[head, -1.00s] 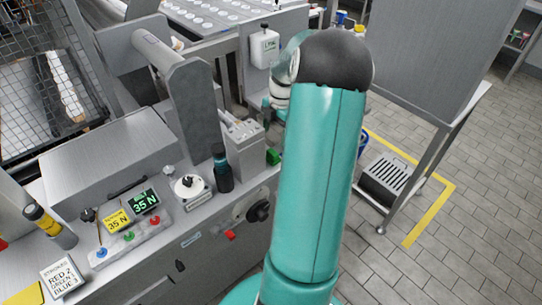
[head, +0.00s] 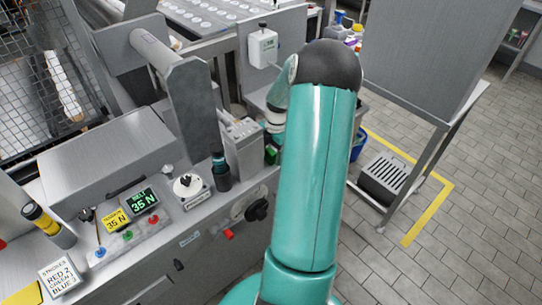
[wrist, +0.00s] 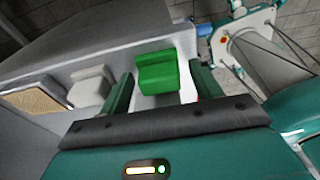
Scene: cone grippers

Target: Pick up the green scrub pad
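The green scrub pad (wrist: 158,74) is a bright green block on a light grey surface, ahead of my gripper in the wrist view. It also shows as a small green patch (head: 271,155) beside my arm in the head view, partly hidden. My gripper (wrist: 154,88) is open, with one dark green finger on each side of the pad's near end. The fingertips are hidden behind my arm in the head view.
A pale block (wrist: 91,86) sits left of the left finger in the wrist view. In the head view, a grey box (head: 243,146) and a dark bottle (head: 221,173) stand left of the pad. A white dispenser (head: 263,48) hangs behind.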

